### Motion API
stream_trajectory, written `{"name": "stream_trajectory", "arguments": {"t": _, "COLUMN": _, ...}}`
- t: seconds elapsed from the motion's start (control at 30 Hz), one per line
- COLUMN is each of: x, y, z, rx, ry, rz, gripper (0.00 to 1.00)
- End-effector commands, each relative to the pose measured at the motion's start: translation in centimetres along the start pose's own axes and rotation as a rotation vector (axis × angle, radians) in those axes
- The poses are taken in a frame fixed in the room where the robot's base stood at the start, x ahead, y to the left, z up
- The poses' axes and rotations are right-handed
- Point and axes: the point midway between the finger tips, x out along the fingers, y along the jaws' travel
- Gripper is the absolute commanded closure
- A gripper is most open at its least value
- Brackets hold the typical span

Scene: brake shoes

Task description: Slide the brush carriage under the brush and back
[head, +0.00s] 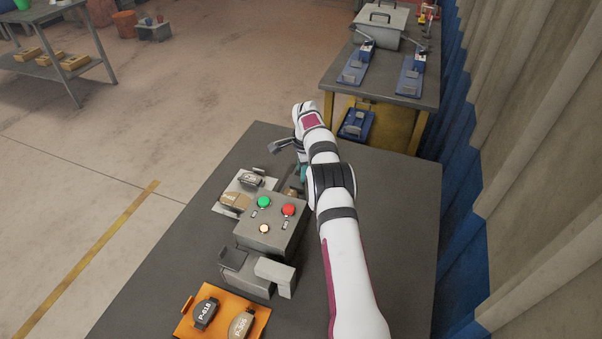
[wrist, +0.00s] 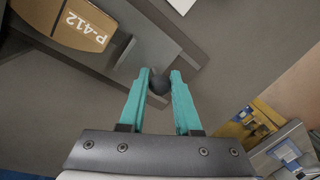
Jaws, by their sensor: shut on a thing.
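My gripper shows in the wrist view (wrist: 159,84) with two teal fingers closed on a dark round knob (wrist: 158,86). A grey plate or rail (wrist: 165,30) lies just beyond the knob; I take these for the brush carriage and its handle. A tan shoe marked P-412 (wrist: 80,22) sits at the upper left of that view. I cannot clearly make out the brush.
A grey control box (head: 268,243) with green, red and amber buttons stands in front of the plate. A grey fixture (head: 247,282) and an orange tray (head: 254,327) with two shoes are nearer. The table (head: 390,220) is clear right of my arm.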

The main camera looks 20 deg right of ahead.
Motion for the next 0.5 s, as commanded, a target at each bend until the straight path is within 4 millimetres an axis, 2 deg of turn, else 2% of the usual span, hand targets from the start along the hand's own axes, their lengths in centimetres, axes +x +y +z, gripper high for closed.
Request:
{"name": "stream_trajectory", "arguments": {"t": 0.1, "x": -0.04, "y": -0.02, "z": 0.07, "rx": 0.001, "ry": -0.001, "rz": 0.0, "gripper": 1.0}}
{"name": "stream_trajectory", "arguments": {"t": 0.13, "x": -0.04, "y": -0.02, "z": 0.07, "rx": 0.001, "ry": -0.001, "rz": -0.001, "gripper": 0.66}}
{"name": "stream_trajectory", "arguments": {"t": 0.3, "x": -0.03, "y": -0.01, "z": 0.05, "rx": 0.001, "ry": -0.001, "rz": 0.0, "gripper": 0.39}}
{"name": "stream_trajectory", "arguments": {"t": 0.5, "x": -0.02, "y": 0.0, "z": 0.04, "rx": 0.001, "ry": -0.001, "rz": 0.0, "gripper": 0.39}}
